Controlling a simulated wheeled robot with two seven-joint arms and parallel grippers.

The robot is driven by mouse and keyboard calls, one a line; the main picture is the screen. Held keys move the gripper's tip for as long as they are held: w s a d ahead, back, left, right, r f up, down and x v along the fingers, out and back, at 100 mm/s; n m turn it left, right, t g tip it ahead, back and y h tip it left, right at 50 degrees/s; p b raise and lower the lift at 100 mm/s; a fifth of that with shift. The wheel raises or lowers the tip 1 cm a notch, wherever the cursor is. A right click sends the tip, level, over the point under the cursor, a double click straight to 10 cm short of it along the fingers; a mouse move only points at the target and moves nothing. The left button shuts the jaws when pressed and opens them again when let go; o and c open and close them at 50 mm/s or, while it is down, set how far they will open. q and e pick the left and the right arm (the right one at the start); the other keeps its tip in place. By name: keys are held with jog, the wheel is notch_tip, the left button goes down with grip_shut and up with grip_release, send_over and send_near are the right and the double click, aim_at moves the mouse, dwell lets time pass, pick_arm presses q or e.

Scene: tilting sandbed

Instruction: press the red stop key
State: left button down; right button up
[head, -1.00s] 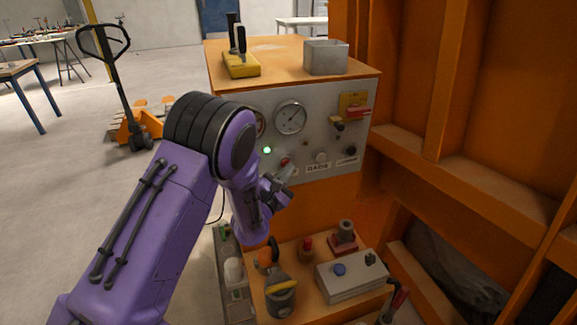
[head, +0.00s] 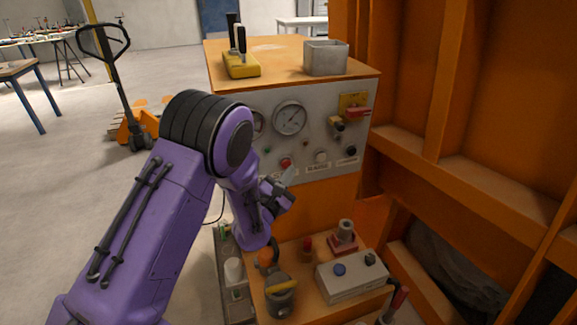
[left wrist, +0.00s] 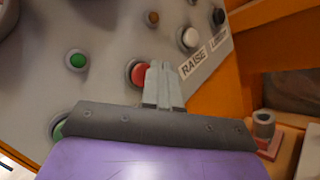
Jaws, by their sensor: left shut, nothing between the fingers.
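The red stop key (head: 286,162) is a round red button low on the grey front panel (head: 325,110). In the left wrist view the red key (left wrist: 138,75) shows left of my fingertips, its right side covered by them. My left gripper (head: 290,174) is shut and empty, with its pale fingertips just below and in front of the key. In the left wrist view the shut fingers (left wrist: 162,84) point at the panel beside the key. I cannot tell whether they touch it. My right gripper is not in view.
A white button (head: 321,157) and a black button (head: 351,151) sit right of the red key. A green lamp (head: 267,150), unlit, is left of it. A gauge (head: 290,118) is above. A control box (head: 350,277) stands below. An orange frame (head: 480,100) bounds the right.

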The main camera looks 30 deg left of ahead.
pick_arm(q)
jog(key=shift+d, duration=0.1)
jog(key=s+d, duration=0.3)
jog(key=shift+s+d, duration=0.2)
jog(key=shift+d, duration=0.1)
dwell(1.0)
